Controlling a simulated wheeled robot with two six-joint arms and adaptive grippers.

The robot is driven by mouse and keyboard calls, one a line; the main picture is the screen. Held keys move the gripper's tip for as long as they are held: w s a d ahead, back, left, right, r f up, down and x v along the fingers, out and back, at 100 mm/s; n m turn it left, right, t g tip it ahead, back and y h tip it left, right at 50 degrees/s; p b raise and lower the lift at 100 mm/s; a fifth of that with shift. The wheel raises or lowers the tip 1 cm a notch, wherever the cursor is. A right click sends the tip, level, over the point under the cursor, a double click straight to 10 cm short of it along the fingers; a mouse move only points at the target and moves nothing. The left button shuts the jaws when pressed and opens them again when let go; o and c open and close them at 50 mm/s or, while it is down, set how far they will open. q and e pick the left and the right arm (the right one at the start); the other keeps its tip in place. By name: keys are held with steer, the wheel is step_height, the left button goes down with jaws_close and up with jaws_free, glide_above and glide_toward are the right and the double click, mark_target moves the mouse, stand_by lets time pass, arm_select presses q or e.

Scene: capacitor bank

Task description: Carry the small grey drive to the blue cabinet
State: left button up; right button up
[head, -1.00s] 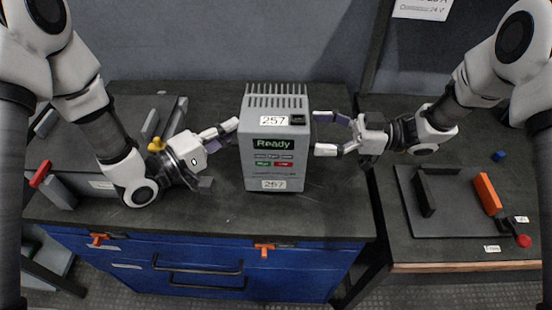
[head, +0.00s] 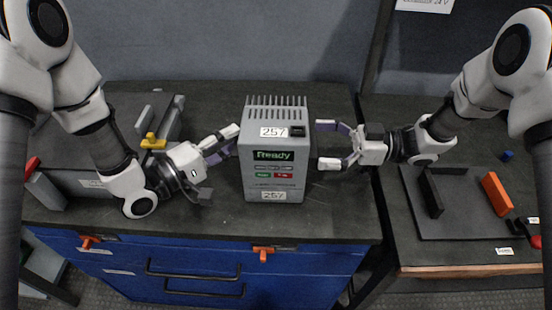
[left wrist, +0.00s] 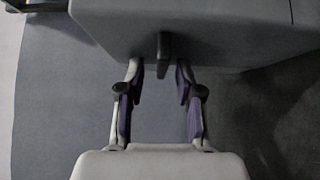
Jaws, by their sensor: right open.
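The small grey drive (head: 275,150), with fins on top, "257" labels and a green "Ready" display, stands upright over the dark top of the blue cabinet (head: 200,262). I cannot see clearly whether its base touches the top. My left gripper (head: 233,140) is at the drive's left side. In the left wrist view its fingers (left wrist: 160,75) are apart, on either side of a dark tab (left wrist: 164,55) at the grey body, with gaps visible. My right gripper (head: 322,144) is open at the drive's right side, fingertips spread close to it. Contact there is hidden.
A grey unit with a yellow handle (head: 152,142) lies behind my left gripper. A bench at right holds a dark plate (head: 465,215) with a black bracket and an orange block (head: 496,194). The cabinet top in front of the drive is clear.

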arm_select(q)
steer(key=shift+a, duration=0.1)
steer(key=v, duration=1.1)
steer(key=shift+s+a, duration=0.2)
steer(key=shift+s, duration=0.15)
arm_select(e)
steer(key=d, duration=1.2)
